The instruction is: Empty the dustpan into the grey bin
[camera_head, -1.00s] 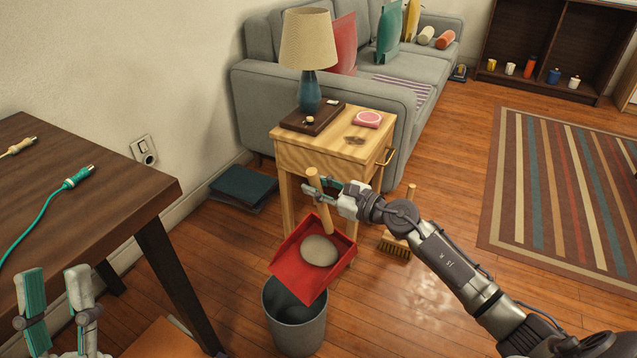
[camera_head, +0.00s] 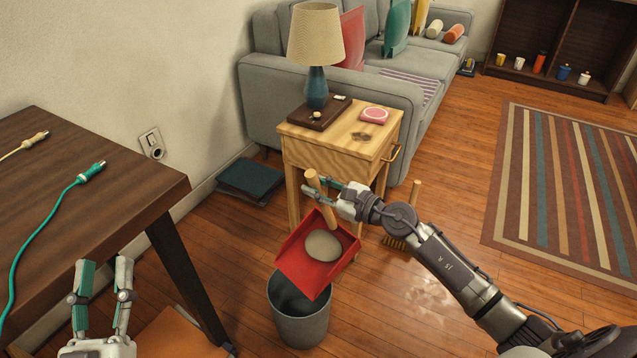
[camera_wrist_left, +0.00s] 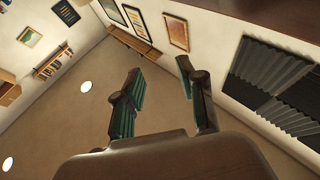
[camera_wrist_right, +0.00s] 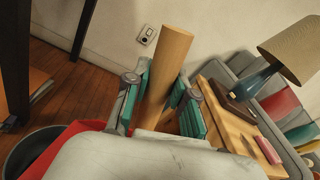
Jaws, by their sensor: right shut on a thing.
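A red dustpan (camera_head: 304,272) with a wooden handle hangs over the grey bin (camera_head: 301,325) in the head view, its front edge tilted down. A rounded beige-grey heap (camera_head: 323,246) lies in the pan. My right gripper (camera_head: 327,189) is shut on the wooden handle, which shows between the fingers in the right wrist view (camera_wrist_right: 166,75). The dustpan covers part of the bin's mouth; the bin's inside looks dark. My left gripper (camera_head: 103,268) is open and empty beside the dark table, fingers pointing up; the left wrist view (camera_wrist_left: 160,100) shows its fingers apart.
A dark table (camera_head: 90,190) with cables stands at left. A wooden side table (camera_head: 340,150) with a lamp (camera_head: 316,50) stands just behind the dustpan. A brush (camera_head: 398,241) is on the floor right of it. Dark flat items (camera_head: 249,178) lie by the wall.

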